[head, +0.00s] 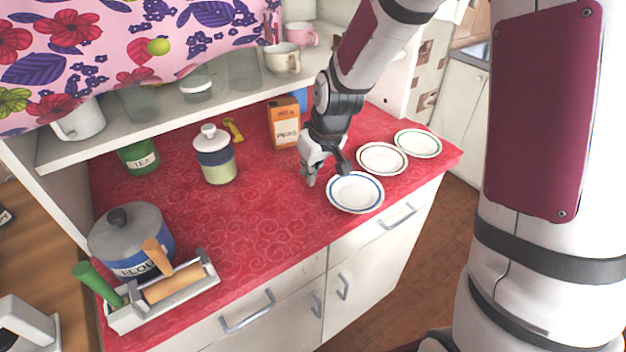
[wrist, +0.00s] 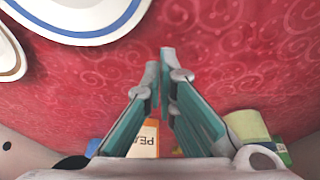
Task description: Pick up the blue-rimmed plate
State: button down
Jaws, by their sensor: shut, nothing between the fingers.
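The blue-rimmed plate (head: 354,193) lies on the red counter near its front edge, in the middle of the head view. Part of it also shows at the top left of the wrist view (wrist: 84,16). My gripper (head: 311,182) is just to the left of the plate, low over the counter, with its fingers pointing down. In the wrist view, the fingertips (wrist: 159,62) are close together with nothing between them, apart from the plate's rim. I cannot tell whether the fingertips touch the counter.
A brown-rimmed plate (head: 382,159) and a green-rimmed plate (head: 418,143) lie to the right. An orange peas box (head: 284,123) stands behind my gripper. A lidded jar (head: 214,158), a flour pot (head: 131,240) and a rolling-pin holder (head: 198,293) stand left. The counter's middle is clear.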

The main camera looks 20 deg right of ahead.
jog(key=v, duration=0.9)
jog(key=shift+s+p, duration=0.15)
jog(key=shift+p, duration=0.15)
jog(key=c, duration=2.4)
grip_release()
